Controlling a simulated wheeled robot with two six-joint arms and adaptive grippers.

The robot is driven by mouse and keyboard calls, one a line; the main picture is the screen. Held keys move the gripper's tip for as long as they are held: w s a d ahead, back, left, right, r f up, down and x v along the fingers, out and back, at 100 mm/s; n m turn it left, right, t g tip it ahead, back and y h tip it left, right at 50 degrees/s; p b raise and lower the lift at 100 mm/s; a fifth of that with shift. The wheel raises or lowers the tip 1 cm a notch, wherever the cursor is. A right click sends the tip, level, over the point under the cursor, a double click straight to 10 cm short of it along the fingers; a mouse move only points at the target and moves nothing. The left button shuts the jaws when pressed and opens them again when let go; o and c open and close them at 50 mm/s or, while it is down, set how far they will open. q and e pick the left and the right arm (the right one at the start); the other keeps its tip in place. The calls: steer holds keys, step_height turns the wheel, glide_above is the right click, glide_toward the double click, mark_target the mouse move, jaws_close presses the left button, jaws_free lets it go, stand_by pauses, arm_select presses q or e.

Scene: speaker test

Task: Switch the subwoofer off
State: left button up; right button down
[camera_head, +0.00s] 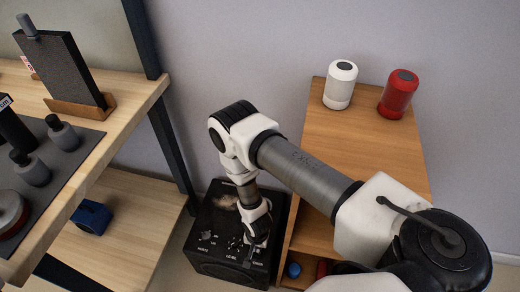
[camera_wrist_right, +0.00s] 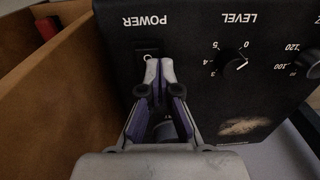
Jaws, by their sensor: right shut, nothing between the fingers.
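The subwoofer (camera_head: 210,262) is a black box on the floor between the workbench and the wooden shelf unit. Its control panel (camera_wrist_right: 190,50) fills much of the right wrist view, with the lettering upside down. The power switch (camera_wrist_right: 147,57) is a black rocker beside the word POWER, with a white ring mark visible on it. My right gripper (camera_wrist_right: 159,69) is shut and empty, its fingertips right at the switch; I cannot tell whether they touch it. In the head view my right gripper (camera_head: 252,246) is over the panel's right part. My left gripper is not in view.
A level knob (camera_wrist_right: 233,64) and another knob (camera_wrist_right: 309,64) sit beside the switch. The wooden shelf unit (camera_head: 370,150) stands close on the right, bearing a white speaker (camera_head: 340,88) and a red speaker (camera_head: 398,95). The workbench (camera_head: 135,105) stands on the left.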

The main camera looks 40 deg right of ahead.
mark_target(258, 256)
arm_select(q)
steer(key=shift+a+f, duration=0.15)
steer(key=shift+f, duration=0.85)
arm_select(e)
steer(key=shift+s+a+f, duration=0.15)
steer(key=shift+s+f, duration=0.4)
steer(key=shift+f, duration=0.2)
steer(key=shift+s+a+f, duration=0.1)
steer(key=shift+s+f, duration=0.4)
steer(key=shift+f, duration=0.25)
steer(key=shift+a+r, duration=0.2)
steer(key=shift+r, duration=0.3)
steer(key=shift+s+r+p, duration=0.1)
steer(key=shift+r+p, duration=0.3)
steer(key=shift+p, duration=0.1)
steer(key=shift+d+r+g+p, duration=0.15)
steer(key=shift+r+g+p, duration=0.15)
steer(key=shift+r+p, duration=0.5)
steer(key=r+p, duration=0.3)
steer(key=r, duration=0.1)
steer(key=shift+w+d+r+p, duration=0.1)
steer(key=shift+w+d+p, duration=0.15)
steer(key=shift+p, duration=0.15)
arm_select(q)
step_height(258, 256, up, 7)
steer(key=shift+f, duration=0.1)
